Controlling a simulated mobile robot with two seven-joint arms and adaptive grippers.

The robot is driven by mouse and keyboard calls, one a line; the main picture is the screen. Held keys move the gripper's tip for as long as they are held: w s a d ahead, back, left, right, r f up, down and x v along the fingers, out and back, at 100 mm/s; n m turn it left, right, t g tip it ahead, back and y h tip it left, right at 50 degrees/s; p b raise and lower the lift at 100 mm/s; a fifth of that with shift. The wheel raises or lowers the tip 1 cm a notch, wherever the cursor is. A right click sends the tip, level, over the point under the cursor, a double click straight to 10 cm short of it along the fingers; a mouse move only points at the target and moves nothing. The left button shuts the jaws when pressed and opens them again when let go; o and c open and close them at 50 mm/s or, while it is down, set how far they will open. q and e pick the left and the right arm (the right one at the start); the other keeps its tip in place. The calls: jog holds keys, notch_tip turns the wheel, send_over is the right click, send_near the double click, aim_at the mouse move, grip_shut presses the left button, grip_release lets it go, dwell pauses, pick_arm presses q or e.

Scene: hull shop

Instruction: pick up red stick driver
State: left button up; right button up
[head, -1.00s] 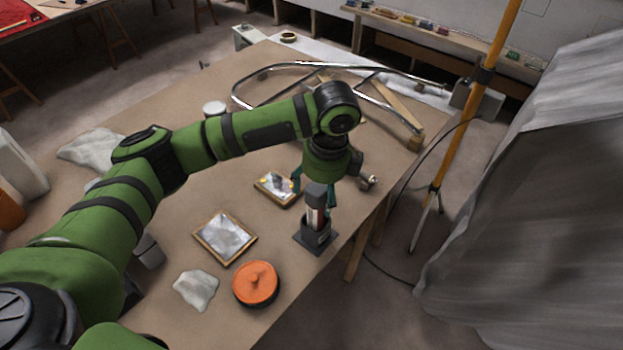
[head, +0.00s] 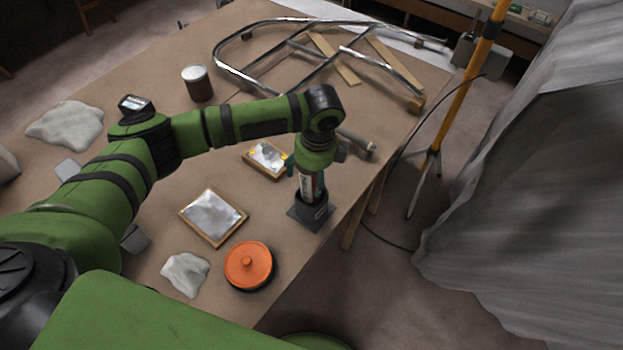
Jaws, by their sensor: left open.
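The red stick driver (head: 306,184) stands upright in a dark holder (head: 313,214) with a square base, near the table's right edge. Only a short white and red stretch of it shows; its upper end is hidden under my left gripper. My left gripper (head: 306,178) points down right over the holder, its teal fingers open and to either side of the driver. I cannot tell whether a finger touches it. My right gripper is not in view.
An orange-lidded round pot (head: 249,264), a white cloth (head: 185,274) and two framed panes (head: 213,216) (head: 266,159) lie close by. A chrome tube frame (head: 262,85) and a dark can (head: 198,84) are farther back. A yellow stand (head: 459,110) rises beyond the table's right edge.

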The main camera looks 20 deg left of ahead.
pick_arm(q)
jog(key=shift+f, duration=0.2)
jog(key=c, duration=0.9)
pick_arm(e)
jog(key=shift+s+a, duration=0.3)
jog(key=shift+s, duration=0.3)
